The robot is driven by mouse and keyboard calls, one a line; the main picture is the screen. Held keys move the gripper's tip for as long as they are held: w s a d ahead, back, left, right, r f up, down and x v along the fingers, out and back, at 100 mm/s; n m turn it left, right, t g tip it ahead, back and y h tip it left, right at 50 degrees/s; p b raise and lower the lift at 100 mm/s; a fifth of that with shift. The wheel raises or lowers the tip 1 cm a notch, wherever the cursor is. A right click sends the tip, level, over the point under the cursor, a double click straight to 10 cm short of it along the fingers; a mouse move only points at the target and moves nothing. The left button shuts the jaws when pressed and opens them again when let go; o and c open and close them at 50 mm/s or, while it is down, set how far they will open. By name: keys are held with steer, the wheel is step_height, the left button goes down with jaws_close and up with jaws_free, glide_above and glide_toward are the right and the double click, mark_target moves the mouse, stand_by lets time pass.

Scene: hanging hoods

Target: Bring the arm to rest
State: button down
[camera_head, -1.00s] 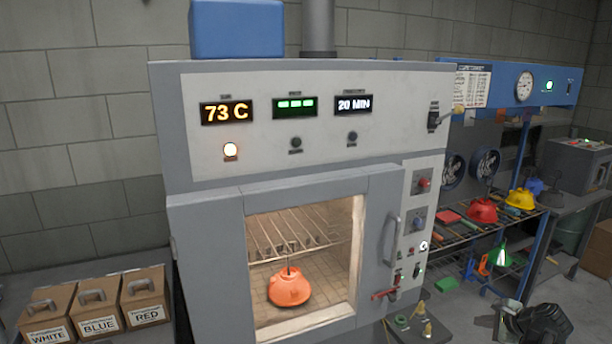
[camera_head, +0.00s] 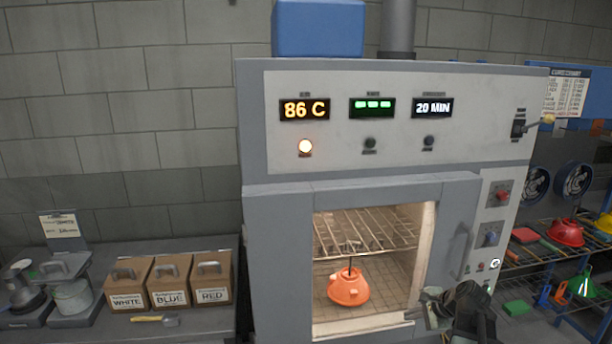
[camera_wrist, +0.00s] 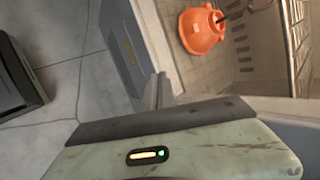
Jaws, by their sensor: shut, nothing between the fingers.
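My gripper (camera_wrist: 158,92) is shut and empty in the wrist view, its fingers pointing up the picture beside the edge of the oven opening. In the head view my gripper (camera_head: 428,306) is in front of the lower right of the oven (camera_head: 262,230). An orange hood (camera_head: 348,288) hangs inside behind the lit opening, from a thin dark rod. It also shows in the wrist view (camera_wrist: 201,32), apart from my fingers. My arm hides part of the oven's lower right.
Boxes labelled WHITE (camera_head: 128,285), BLUE (camera_head: 170,281) and RED (camera_head: 212,278) stand on the left bench. A brush (camera_head: 156,318) lies before them. A rack (camera_head: 545,250) with red and green hoods stands at the right. The oven control panel (camera_head: 494,225) is close to my arm.

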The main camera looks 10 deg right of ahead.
steer(key=a+f+n+g, duration=0.2)
steer(key=a+n, duration=0.3)
steer(key=a, duration=0.8)
steer(key=a+f+n+g, duration=0.2)
steer(key=a+n, duration=0.2)
steer(key=a, duration=0.9)
steer(key=s+a+n+g, duration=0.2)
steer(key=s+a+n, duration=0.15)
steer(key=a, duration=0.25)
steer(key=s+d+n+h, duration=0.1)
steer(key=n, duration=0.1)
steer(key=s+d+f+n+g+h, duration=0.1)
steer(key=n, duration=0.1)
steer(key=s+d+n+h, duration=0.1)
steer(key=d+n, duration=0.1)
steer(key=shift+s+f, duration=0.3)
steer(key=shift+s, duration=0.05)
